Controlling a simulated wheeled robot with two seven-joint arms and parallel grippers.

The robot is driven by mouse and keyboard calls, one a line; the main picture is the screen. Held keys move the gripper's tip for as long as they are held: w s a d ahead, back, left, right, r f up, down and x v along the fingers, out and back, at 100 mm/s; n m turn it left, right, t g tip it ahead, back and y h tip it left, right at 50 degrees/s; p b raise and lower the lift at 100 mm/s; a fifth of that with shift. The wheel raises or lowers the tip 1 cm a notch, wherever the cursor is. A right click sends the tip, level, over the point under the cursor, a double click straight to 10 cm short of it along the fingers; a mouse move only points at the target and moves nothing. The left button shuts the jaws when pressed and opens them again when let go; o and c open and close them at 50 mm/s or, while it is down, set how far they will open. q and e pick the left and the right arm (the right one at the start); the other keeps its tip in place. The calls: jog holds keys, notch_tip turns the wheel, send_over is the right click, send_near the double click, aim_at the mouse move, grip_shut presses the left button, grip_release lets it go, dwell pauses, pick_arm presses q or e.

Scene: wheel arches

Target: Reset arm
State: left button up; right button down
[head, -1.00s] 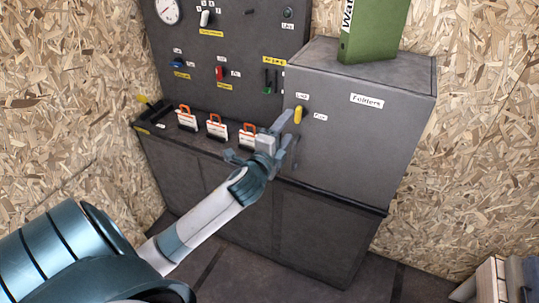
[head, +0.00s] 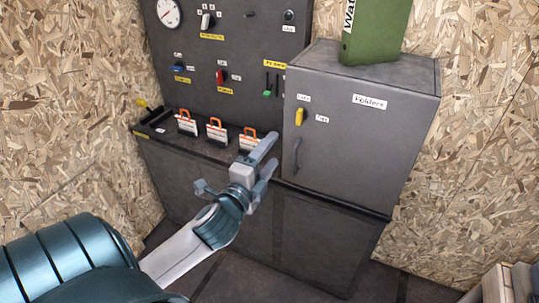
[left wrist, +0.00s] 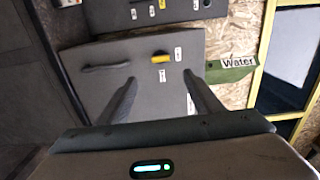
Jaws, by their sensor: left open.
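My left gripper (head: 268,160) is open and empty in the head view, in front of the dark console, just left of the grey "Folders" cabinet (head: 365,150). In the left wrist view its two fingers (left wrist: 158,95) are spread, with nothing between them. The cabinet door carries a yellow knob (head: 300,117) and a dark handle (head: 296,155); both also show in the left wrist view, the knob (left wrist: 160,58) and the handle (left wrist: 105,66). The gripper is apart from knob and handle. The cabinet door looks shut. My right gripper is not in view.
A green binder (head: 371,32) stands on the cabinet. Several orange-handled tags (head: 217,131) stand on the console ledge. A control panel (head: 228,50) with a gauge, switches and sliders rises behind. Chipboard walls (head: 60,100) stand on both sides. Pale items (head: 492,285) show at the lower right.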

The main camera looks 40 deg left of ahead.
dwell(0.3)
pick_arm(q)
notch_tip(320, 180, down, 32)
jog(key=a+n+g+h, duration=0.1)
jog(key=n+g, duration=0.3)
jog(key=g, duration=0.2)
jog(key=s+d+f+n+g+h, duration=0.15)
jog(key=s+f, duration=0.35)
jog(key=f, duration=0.7)
jog(key=s+d+f+n+g, duration=0.2)
jog(key=s+f, duration=0.4)
jog(key=f, duration=0.5)
jog(key=s+d+f+n+g, duration=0.1)
jog(key=s+d+f+g, duration=0.1)
jog(key=s+f, duration=0.5)
jog(key=s+d+f+n+g+h, duration=0.1)
jog(key=s+d+f, duration=0.4)
jog(key=s, duration=1.1)
jog(key=s+d+f+n+g+h, duration=0.1)
jog(key=s+d+f+n+g, duration=0.2)
jog(key=s+f, duration=0.6)
jog(key=shift+s+d+g+b, duration=0.35)
jog(key=shift+s+d+g, duration=0.1)
jog(key=shift+s, duration=0.8)
